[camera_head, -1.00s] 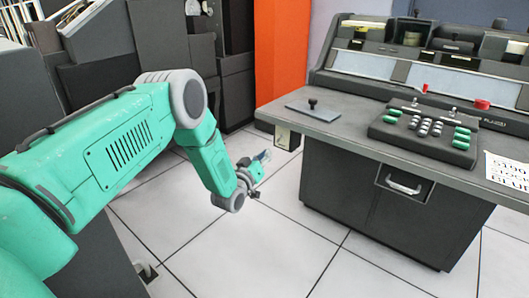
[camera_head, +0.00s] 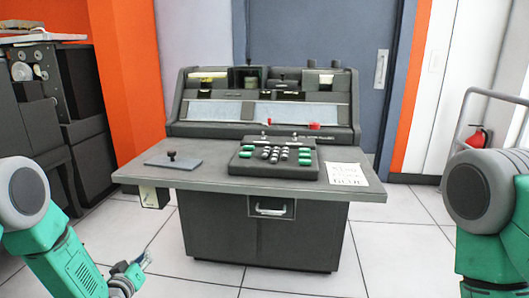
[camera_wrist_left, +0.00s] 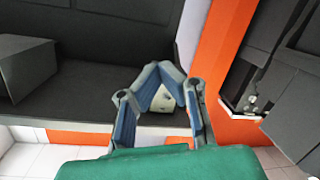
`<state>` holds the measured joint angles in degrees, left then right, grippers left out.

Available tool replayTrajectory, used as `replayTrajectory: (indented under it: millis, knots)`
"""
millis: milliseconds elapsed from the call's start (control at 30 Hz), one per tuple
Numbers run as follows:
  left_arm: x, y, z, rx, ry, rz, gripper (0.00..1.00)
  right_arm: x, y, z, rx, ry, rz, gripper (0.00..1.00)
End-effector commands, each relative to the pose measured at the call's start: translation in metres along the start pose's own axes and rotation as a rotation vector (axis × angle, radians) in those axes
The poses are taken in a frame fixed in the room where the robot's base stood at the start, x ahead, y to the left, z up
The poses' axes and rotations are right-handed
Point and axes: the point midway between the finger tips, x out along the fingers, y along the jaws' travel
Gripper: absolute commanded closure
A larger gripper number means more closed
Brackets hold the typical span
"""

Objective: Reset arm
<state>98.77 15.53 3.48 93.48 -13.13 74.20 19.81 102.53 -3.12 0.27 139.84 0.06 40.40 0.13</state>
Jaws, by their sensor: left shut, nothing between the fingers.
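My left arm comes in at the lower left of the head view, with its left gripper (camera_head: 143,262) low in front of the console's left side. The gripper is shut with nothing in it. In the left wrist view the same gripper (camera_wrist_left: 168,72) shows its linked fingers meeting at the tips, and a pale surface shows between the links. My right arm (camera_head: 490,200) shows at the right edge of the head view, but its gripper is outside the picture.
A grey console (camera_head: 265,230) with a keypad (camera_head: 275,158), a lever plate (camera_head: 173,163) and a paper sign (camera_head: 346,174) stands in the middle. Dark cabinets (camera_head: 85,150) stand on the left. A cart with a red extinguisher (camera_head: 478,137) is at the right. Tiled floor lies open around the console.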

Motion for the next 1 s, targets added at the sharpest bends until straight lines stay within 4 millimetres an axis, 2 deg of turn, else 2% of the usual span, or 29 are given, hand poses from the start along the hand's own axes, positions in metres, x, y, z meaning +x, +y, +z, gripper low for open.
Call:
replayTrajectory:
  millis: [33,100,167,200,267,300,400,500,567,733,800,1000]
  knots:
    - [-0.021,0.007,0.033,0.021,-0.110,-0.021,1.00,0.000,0.000,0.000,0.000,0.000,0.000,0.60]
    - [-0.055,0.013,0.075,0.060,-0.267,-0.058,1.00,0.000,0.000,0.000,0.000,0.000,0.000,0.60]
    - [-0.089,0.015,0.106,0.097,-0.400,-0.086,1.00,0.000,0.000,0.000,0.000,0.000,0.000,0.60]
    - [-0.113,0.016,0.125,0.124,-0.489,-0.103,1.00,0.000,0.000,0.000,0.000,0.000,0.000,0.60]
    - [-0.153,0.017,0.150,0.164,-0.619,-0.127,1.00,0.000,0.000,0.000,0.000,0.000,0.000,0.60]
    - [-0.180,0.017,0.163,0.193,-0.703,-0.141,1.00,0.000,0.000,0.000,0.000,0.000,0.000,0.60]
    - [-0.244,0.014,0.184,0.258,-0.891,-0.172,1.00,0.000,0.000,0.000,0.000,0.000,0.000,0.60]
    - [-0.301,0.011,0.194,0.316,-1.049,-0.198,1.00,0.000,0.000,0.000,0.000,0.000,0.000,0.60]
    - [-0.332,0.009,0.196,0.346,-1.133,-0.212,1.00,0.000,0.000,0.000,0.000,0.000,0.000,0.60]
    - [-0.413,0.004,0.190,0.423,-1.348,-0.246,1.00,0.000,0.000,0.000,0.000,0.000,0.000,0.60]
    - [-0.415,0.012,0.171,0.422,-1.343,-0.245,1.00,-0.021,0.000,0.000,0.000,-0.002,0.000,0.60]
    - [-0.422,0.032,0.129,0.420,-1.340,-0.245,1.00,-0.070,0.001,-0.004,0.000,0.000,0.000,0.60]
